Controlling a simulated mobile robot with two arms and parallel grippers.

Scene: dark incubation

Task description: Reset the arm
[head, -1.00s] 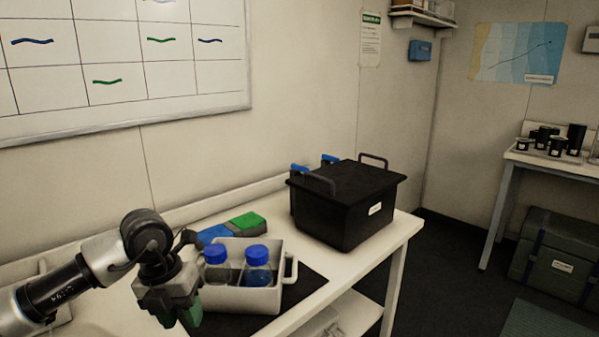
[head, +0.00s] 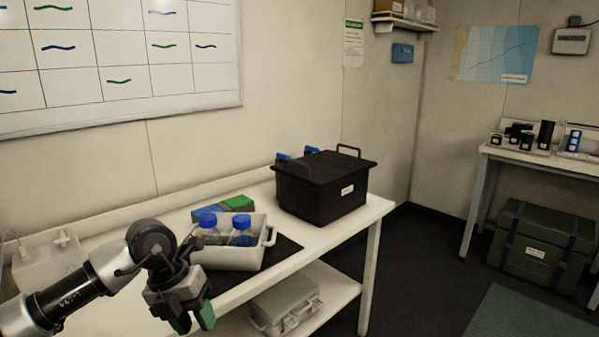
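My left arm comes in from the lower left of the head view. My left gripper (head: 193,322) points down in front of the table's near edge, with green fingertips. A narrow gap shows between the fingertips and nothing is seen between them. A white carrier (head: 232,257) with two blue-capped bottles (head: 243,232) stands on a dark mat (head: 284,249), just behind and to the right of the gripper. My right gripper is not in view.
A black lidded box (head: 318,192) stands on the white table (head: 372,209). Blue and green blocks (head: 237,203) lie behind the carrier. A pale case (head: 284,303) is on the lower shelf. A green trunk (head: 541,240) stands under the far table.

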